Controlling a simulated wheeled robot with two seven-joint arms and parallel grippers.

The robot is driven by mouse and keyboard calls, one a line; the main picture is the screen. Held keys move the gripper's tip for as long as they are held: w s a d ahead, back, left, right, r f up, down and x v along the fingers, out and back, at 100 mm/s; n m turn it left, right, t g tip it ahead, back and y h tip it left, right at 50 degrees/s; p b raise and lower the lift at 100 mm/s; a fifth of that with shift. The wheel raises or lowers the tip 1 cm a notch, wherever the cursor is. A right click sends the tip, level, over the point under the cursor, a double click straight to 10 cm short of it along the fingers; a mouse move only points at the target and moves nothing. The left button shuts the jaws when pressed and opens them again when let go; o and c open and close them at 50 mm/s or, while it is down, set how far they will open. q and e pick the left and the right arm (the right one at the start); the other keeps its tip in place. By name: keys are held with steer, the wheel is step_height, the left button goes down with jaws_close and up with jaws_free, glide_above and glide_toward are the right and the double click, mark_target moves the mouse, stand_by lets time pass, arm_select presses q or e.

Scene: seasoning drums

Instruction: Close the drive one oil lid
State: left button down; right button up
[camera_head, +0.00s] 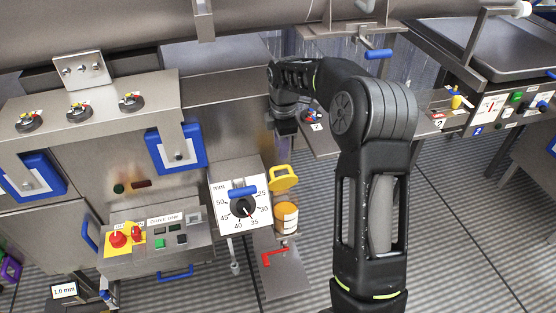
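The drive one oil lid (284,178) is a yellow disc. It stands tilted up above a small round oil cup (286,217) with a yellow band, right of the white dial plate, and looks open. My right arm rises from the bottom and bends left at the top. My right gripper (285,127) is at the far end of the arm, above and behind the lid in the picture and apart from it. Its fingers are too small and dark to tell open from shut. My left gripper is not in view.
The dial plate (239,198) with a blue handle is just left of the lid. The drive one control box (157,240) has a red button. A red-handled valve (279,255) sits below the cup. Open striped floor (450,230) lies to the right.

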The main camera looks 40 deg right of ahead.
mark_target(280, 167)
steer(key=shift+w+d+f+p, duration=0.1)
steer(key=shift+w+f+p, duration=0.15)
steer(key=shift+f, duration=1.75)
steer(key=shift+w+f+p, duration=0.1)
steer(key=shift+w+f, duration=0.1)
steer(key=shift+f, duration=1.75)
steer(key=shift+c, duration=0.5)
jaws_close()
